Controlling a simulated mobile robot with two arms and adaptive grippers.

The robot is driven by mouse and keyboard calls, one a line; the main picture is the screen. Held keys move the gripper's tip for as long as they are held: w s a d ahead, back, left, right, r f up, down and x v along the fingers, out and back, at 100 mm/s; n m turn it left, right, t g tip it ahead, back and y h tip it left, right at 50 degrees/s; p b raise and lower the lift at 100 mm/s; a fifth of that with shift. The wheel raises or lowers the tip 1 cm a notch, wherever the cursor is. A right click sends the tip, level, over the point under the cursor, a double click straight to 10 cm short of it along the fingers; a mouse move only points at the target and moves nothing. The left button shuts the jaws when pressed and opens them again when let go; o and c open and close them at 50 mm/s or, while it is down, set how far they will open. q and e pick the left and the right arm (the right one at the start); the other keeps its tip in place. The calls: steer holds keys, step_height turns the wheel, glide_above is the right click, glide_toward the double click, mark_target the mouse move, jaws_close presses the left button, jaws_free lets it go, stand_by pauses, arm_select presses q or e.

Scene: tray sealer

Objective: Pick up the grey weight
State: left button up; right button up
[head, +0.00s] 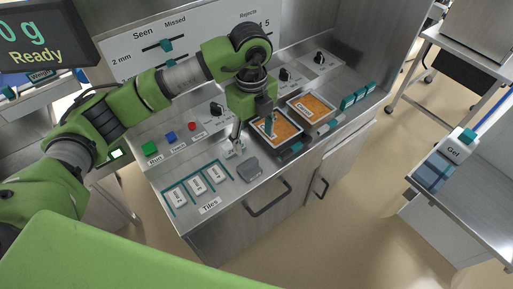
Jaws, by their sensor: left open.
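The grey weight (249,169) looks like a small dark grey block lying on the metal counter, right of the white tiles. My left gripper (252,142) hangs above and just behind it, pointing down. Its fingers are apart, with nothing seen between them. One finger reaches down beside a small light-coloured part behind the weight; the other shows in front of an orange-filled tray. The weight appears clear of the fingers. My right gripper is not in view.
Two orange-filled trays (313,97) sit right of the weight. White tiles (197,184) in teal guides lie left of it. Green, blue and red buttons (170,137) and black knobs line the back. A drawer handle (270,199) is on the front. A side table stands at right.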

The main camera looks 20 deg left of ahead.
arm_select(q)
steer(key=w, duration=0.1)
steer(key=p, duration=0.1)
glide_above(249, 162)
steer(key=s+d, duration=0.1)
step_height(249, 162, down, 6)
steer(key=shift+f, duration=0.25)
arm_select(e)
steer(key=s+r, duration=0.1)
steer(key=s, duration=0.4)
arm_select(q)
steer(key=f, duration=0.1)
steer(key=f+p, duration=0.1)
steer(key=f, duration=0.1)
steer(key=shift+w+a, duration=0.2)
steer(key=shift+a, duration=0.1)
steer(key=shift+w+a+f+p, duration=0.1)
steer(key=shift+f+p, duration=0.05)
steer(key=shift+f, duration=0.5)
steer(key=shift+w+a+f+p, duration=0.1)
steer(key=shift+f+p, duration=0.05)
steer(key=shift+f, duration=0.95)
steer(key=c, duration=1.1)
steer(key=shift+c, duration=1.4)
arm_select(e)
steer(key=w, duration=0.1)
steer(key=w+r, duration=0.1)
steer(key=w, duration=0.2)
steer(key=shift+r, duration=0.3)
